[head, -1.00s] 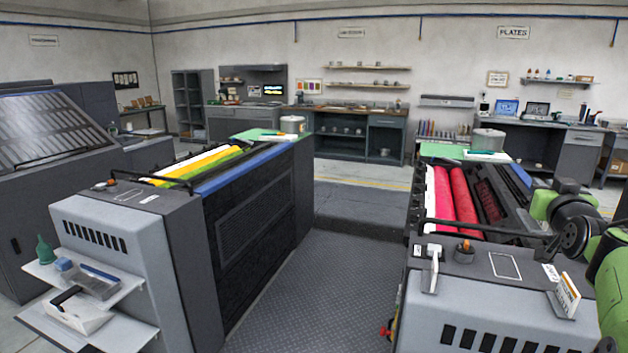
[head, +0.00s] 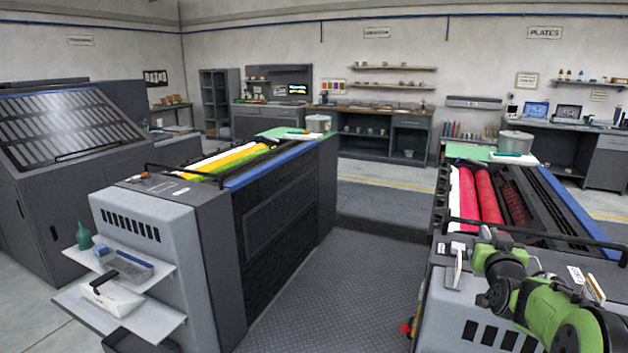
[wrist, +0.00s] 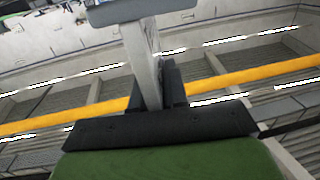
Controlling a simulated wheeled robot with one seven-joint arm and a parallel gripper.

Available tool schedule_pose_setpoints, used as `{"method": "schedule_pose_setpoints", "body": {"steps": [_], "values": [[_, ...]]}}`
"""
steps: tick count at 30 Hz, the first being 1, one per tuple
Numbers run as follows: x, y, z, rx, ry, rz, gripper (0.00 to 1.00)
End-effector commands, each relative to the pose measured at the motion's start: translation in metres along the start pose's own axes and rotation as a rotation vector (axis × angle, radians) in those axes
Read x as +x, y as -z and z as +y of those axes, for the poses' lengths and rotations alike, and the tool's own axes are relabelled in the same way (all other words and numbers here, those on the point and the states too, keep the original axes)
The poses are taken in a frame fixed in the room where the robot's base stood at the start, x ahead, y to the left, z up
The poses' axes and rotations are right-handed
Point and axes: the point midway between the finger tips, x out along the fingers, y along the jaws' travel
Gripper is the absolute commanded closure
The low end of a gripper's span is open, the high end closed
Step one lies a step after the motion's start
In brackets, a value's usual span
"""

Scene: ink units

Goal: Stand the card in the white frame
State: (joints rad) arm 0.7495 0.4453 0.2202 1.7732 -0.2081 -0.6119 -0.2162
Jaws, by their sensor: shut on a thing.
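A white outlined frame, visible on this machine top earlier, is now hidden by the arm. In the wrist view my gripper (wrist: 155,95) is shut on a pale grey upright piece (wrist: 146,62), seen nearly edge-on, with a wider blue-grey block (wrist: 140,10) at its far end. I cannot tell whether this piece is the card. The fingertips cannot be made out in the head view.
A white upright fixture (head: 457,262) stands on the right machine's top, left of my arm. A black rail (head: 530,228) crosses behind it, before the red rollers (head: 487,195). The left machine (head: 160,225) is across a clear dark walkway (head: 335,290).

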Motion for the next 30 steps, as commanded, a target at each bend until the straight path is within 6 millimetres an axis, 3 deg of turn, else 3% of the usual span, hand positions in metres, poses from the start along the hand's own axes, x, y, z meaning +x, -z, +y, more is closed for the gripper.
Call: {"method": "schedule_pose_setpoints", "body": {"steps": [1,6,12,14,18,21,30], "values": [[-0.002,-0.021,-0.025,0.002,0.028,-0.011,1.0],[-0.03,-0.089,-0.11,-0.001,0.119,-0.013,1.0],[-0.091,-0.146,-0.19,-0.003,0.248,-0.012,1.0],[-0.109,-0.155,-0.207,-0.004,0.284,-0.009,1.0],[-0.142,-0.169,-0.232,-0.003,0.353,-0.006,1.0],[-0.154,-0.172,-0.24,-0.001,0.377,-0.002,1.0],[-0.156,-0.172,-0.242,0.0,0.382,0.001,1.0]]}}
